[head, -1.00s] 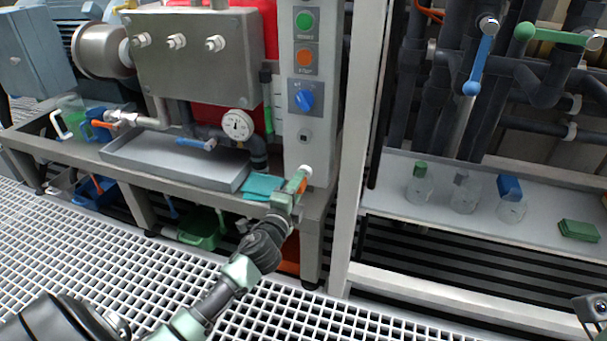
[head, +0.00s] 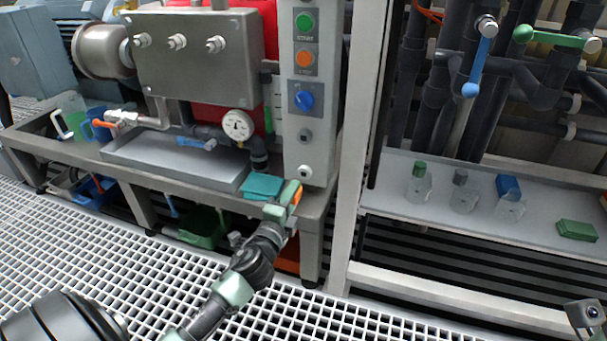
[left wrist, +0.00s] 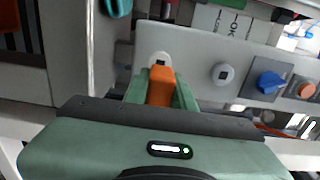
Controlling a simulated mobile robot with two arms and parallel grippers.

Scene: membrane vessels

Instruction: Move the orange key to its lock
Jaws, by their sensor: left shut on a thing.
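My left gripper (head: 289,201) is shut on the orange key (head: 297,194), at the lower end of the tall grey control panel (head: 318,155). In the left wrist view the orange key (left wrist: 160,86) sits between the green fingers and points at the panel. A pale round lock (head: 305,172) is low on the panel, just above the key; in the left wrist view that lock (left wrist: 160,59) is right beyond the key's end. The key looks apart from it. A second round lock (head: 304,135) is higher up. My right gripper is out of view.
A blue rotary switch (head: 304,99), orange button (head: 305,58) and green button (head: 305,21) are above the locks. A teal cloth (head: 262,186) lies left of my gripper. A pale upright post (head: 352,170) stands right of the panel. Bottles stand on the right shelf (head: 390,190).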

